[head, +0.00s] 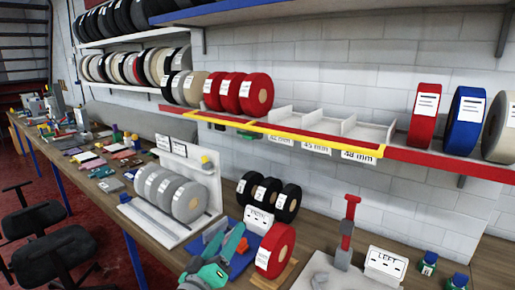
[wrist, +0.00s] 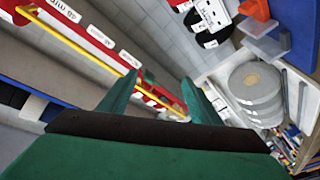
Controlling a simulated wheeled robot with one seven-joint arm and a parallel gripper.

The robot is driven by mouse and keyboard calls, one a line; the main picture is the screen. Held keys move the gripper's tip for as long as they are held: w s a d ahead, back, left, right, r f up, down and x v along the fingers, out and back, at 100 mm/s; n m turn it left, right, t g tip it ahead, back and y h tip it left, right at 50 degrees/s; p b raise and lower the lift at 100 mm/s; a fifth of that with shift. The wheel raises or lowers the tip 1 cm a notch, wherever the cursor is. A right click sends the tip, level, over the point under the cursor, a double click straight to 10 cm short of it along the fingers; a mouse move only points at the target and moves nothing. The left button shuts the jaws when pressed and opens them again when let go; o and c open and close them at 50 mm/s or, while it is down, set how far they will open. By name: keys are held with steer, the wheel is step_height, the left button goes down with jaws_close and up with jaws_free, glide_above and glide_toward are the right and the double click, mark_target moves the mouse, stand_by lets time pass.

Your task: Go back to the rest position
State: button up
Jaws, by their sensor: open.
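My green gripper (head: 238,240) is low in the middle of the head view, above the workbench and left of a red roll. In the wrist view my gripper (wrist: 158,82) shows two green fingers spread apart, with nothing between them. The red roll (head: 283,244) stands upright on a small wooden base, just right of my gripper and apart from the fingers as far as I can tell. Part of the bench under my arm is hidden.
A red shelf (head: 440,166) with a yellow-framed section (head: 352,153) and empty white compartments runs above the bench. Grey rolls (head: 186,203) stand in a white rack to the left. Black rolls (head: 289,203), a red post tool (head: 349,222) and a LEFT sign (head: 385,264) stand nearby.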

steer(key=s+d+f+n+y, duration=0.1)
steer(key=s+d+f+y, duration=0.1)
steer(key=s+f, duration=0.55)
steer(key=s+d+f+n+g+y, duration=0.15)
steer(key=s+f, duration=0.25)
steer(key=f, duration=0.6)
steer(key=s+d+f+y, duration=0.1)
steer(key=s+f+y, duration=0.2)
steer(key=s+f, duration=0.45)
steer(key=s+d+f+m, duration=0.1)
steer(key=s+m, duration=0.1)
steer(key=s, duration=0.7)
steer(key=s+d+f+m+g, duration=0.1)
steer(key=s+m, duration=0.1)
steer(key=s, duration=0.7)
steer(key=s+d+f+m, duration=0.1)
steer(key=s+m, duration=0.1)
steer(key=s, duration=0.7)
steer(key=shift+d+f, duration=0.35)
steer(key=shift+s+m, duration=0.15)
steer(key=shift+m, duration=0.1)
